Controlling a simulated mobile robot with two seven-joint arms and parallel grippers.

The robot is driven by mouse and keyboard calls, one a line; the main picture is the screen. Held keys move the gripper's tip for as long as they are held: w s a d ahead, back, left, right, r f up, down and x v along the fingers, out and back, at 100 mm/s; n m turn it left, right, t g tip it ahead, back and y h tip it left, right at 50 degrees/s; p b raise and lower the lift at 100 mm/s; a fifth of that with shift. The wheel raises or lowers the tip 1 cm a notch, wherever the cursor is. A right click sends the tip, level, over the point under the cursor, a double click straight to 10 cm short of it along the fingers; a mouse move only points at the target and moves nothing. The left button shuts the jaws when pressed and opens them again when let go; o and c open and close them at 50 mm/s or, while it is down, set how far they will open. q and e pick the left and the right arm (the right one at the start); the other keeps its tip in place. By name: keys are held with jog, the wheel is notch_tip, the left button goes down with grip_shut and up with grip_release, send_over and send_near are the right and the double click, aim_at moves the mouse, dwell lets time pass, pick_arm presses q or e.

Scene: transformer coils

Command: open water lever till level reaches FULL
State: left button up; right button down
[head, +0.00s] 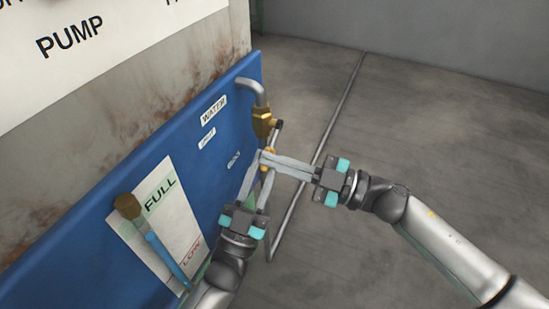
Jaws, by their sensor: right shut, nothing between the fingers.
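The brass water valve (262,122) sits under a grey pipe beside the WATER label (213,111). A dark lever (277,130) shows at its right side. The level gauge (165,255) is a slanted tube with a brown cap, on a white card marked FULL and LOW. The blue in the tube tops out a little below the FULL mark. My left gripper (262,166) has its fingers apart, pointing up toward the valve from below. My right gripper (267,160) is shut and empty just below the valve. Their fingertips overlap in the picture; whether they touch is unclear.
A blue panel (205,170) carries the labels, gauge and pipe. A rusty wall with a PUMP sign (69,37) stands above it. The concrete floor (430,130) to the right is clear.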

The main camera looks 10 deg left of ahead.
pick_arm(q)
jog(key=o, duration=0.4)
jog(key=shift+a+r, duration=0.1)
jog(key=shift+r, duration=0.15)
pick_arm(e)
jog(key=shift+w+d+f, duration=0.2)
jog(key=shift+f, duration=0.1)
pick_arm(q)
jog(key=shift+a+r, duration=0.1)
jog(key=shift+d, duration=0.25)
pick_arm(e)
jog(key=shift+a, duration=0.1)
